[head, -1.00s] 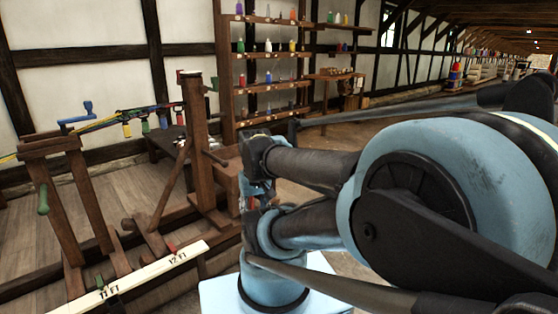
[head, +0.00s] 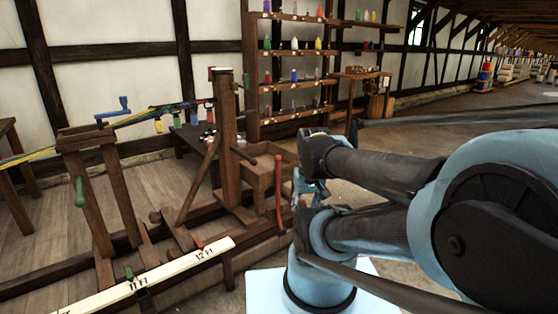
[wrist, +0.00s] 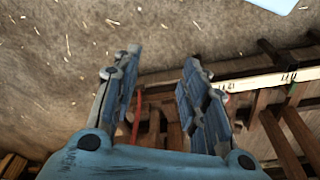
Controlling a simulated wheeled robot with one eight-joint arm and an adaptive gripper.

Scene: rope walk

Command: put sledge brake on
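A red upright lever (head: 278,192) stands at the right end of the wooden sledge, beside a wooden box (head: 262,178); it looks like the sledge brake. It leans very slightly, and its foot is near the sledge rail. My gripper (head: 306,188) is just to the right of the lever in the head view, partly hidden by my arm. In the wrist view my gripper (wrist: 163,60) is open, its two blue fingers spread with nothing held. The red lever (wrist: 136,122) shows between the fingers, beyond them, near the left finger; I see no contact.
A white measuring rail (head: 150,278) with foot marks runs along the front. The sledge's wooden post (head: 226,140) and a crank frame (head: 90,190) with coloured strands stand to the left. Shelves of bobbins (head: 290,70) are behind.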

